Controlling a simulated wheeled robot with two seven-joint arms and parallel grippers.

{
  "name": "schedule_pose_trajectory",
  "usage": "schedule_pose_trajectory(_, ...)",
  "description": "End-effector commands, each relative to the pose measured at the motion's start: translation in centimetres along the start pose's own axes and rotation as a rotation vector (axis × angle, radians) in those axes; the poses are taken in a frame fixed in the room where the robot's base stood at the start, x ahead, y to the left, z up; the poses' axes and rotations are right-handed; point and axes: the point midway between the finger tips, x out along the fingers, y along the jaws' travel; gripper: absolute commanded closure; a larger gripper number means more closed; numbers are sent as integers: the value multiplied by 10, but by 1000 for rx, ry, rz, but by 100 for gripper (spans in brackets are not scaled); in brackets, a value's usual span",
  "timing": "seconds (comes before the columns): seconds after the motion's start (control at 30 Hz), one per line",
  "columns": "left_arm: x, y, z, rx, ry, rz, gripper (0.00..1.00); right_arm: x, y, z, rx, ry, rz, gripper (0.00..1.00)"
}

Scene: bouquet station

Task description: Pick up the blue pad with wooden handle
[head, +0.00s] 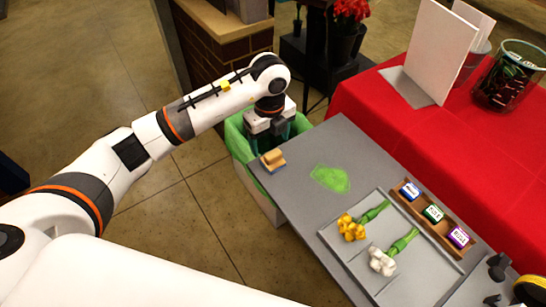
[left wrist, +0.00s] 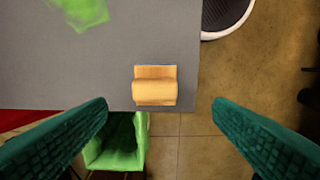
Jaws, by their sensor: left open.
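The blue pad with a wooden handle (head: 272,160) sits near the left corner of the grey table (head: 300,189). In the left wrist view its wooden handle (left wrist: 155,86) shows from above near the table edge, with only a thin blue line of the pad at its top. My left gripper (head: 272,138) is just behind the pad in the head view, over the green-lined bin. In the left wrist view its two green fingers (left wrist: 160,135) are wide apart and empty, and the pad lies ahead of the gap between them. My right gripper is not in view.
A green smear (head: 331,179) marks the table. A tray (head: 335,238) with yellow and white flowers and a wooden rack (head: 433,212) of labelled blocks lie to the right. The green-lined bin (head: 239,141) stands against the table's left edge.

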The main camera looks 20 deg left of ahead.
Motion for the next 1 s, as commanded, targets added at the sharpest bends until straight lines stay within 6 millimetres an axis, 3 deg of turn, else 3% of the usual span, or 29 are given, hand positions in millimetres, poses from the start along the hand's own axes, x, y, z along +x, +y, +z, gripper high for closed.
schedule_pose_trajectory(0.27, 23, 1, 2, 2, -4, 0, 25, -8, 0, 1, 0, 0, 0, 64)
schedule_pose_trajectory(0.53, 62, 5, 6, 2, -4, -1, 25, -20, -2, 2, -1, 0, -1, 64)
schedule_pose_trajectory(0.87, 70, 6, 5, 3, -3, 2, 25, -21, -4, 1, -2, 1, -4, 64)
schedule_pose_trajectory(1.0, 70, 6, 5, 3, -2, 2, 47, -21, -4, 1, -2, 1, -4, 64)
